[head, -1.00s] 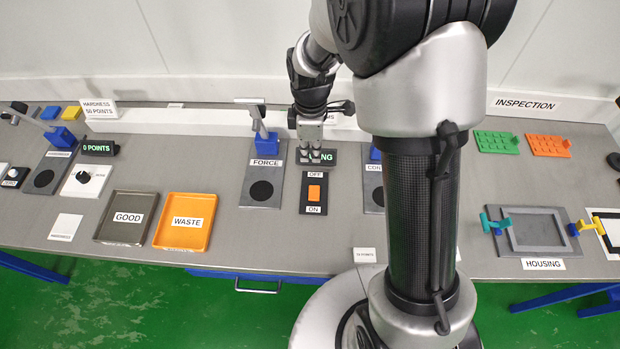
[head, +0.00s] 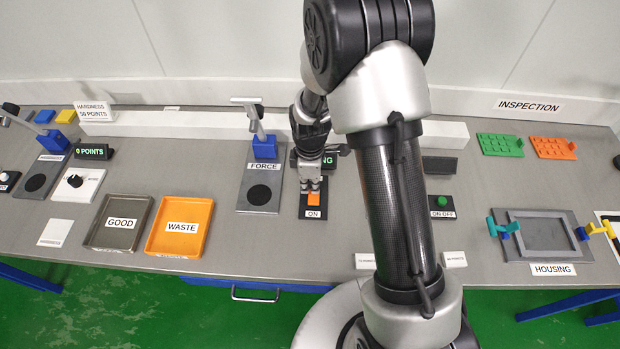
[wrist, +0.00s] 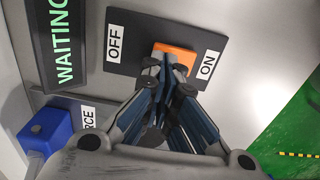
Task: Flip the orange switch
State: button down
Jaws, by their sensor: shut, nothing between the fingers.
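The orange switch (head: 314,199) is set in a dark plate (head: 312,213) on the bench, with the ON label at its near end. In the wrist view the orange switch (wrist: 176,58) lies between the OFF and ON labels. My gripper (head: 313,189) is shut and empty, pointing down over the plate. In the wrist view its fingertips (wrist: 168,76) overlap the switch's near edge, on the side toward OFF. I cannot tell whether they touch it. In the head view my gripper hides the OFF label and the far part of the switch.
A dark display reading WAITING (wrist: 60,45) stands behind the plate. The FORCE stand (head: 262,180) with its blue block is to the left. The orange WASTE tray (head: 180,225) and GOOD tray (head: 119,222) are further left. A green button (head: 441,201) is to the right.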

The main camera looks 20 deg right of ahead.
aim_at(310, 189)
jog(key=shift+f, duration=0.25)
jog(key=shift+w+f, duration=0.15)
jog(key=shift+f, duration=0.25)
jog(key=shift+s, duration=0.2)
jog(key=shift+s+a+r, duration=0.2)
jog(key=shift+s+r, duration=0.05)
jog(key=shift+s, duration=0.35)
jog(key=shift+w+r+p, duration=0.15)
jog(key=shift+r+p, duration=0.2)
jog(key=shift+r, duration=0.25)
notch_tip(310, 189, up, 13)
jog(key=w+p, duration=0.2)
jog(key=p, duration=0.2)
jog(key=shift+d+f, duration=0.15)
jog(key=shift+d, duration=0.15)
